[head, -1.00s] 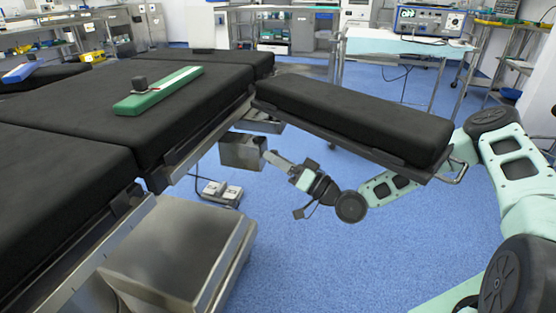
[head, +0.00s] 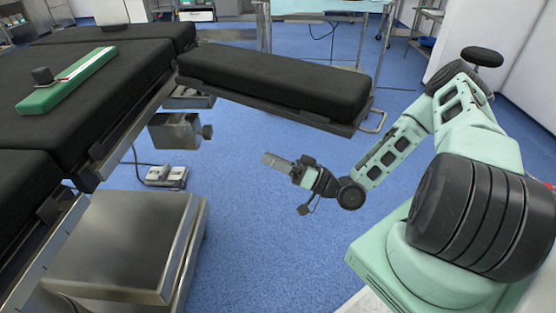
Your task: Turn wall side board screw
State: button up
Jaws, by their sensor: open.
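A black padded side board (head: 275,84) sticks out from the operating table (head: 95,85) toward the right. My gripper (head: 266,158) is below the board, to the right of the knob and a little lower in the picture. Its fingers point left toward the block, and a gap of blue floor shows between them. It is open and holds nothing that I can see. The gap between the fingers is too small to make out.
The table's steel base (head: 125,245) stands at lower left. A pale foot pedal (head: 166,176) with a cable lies on the floor below the block. A green board (head: 68,80) lies on the table. The blue floor in the middle is clear.

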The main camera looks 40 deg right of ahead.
aim_at(207, 131)
jog(key=k+l, duration=0.75)
jog(key=l, duration=0.25)
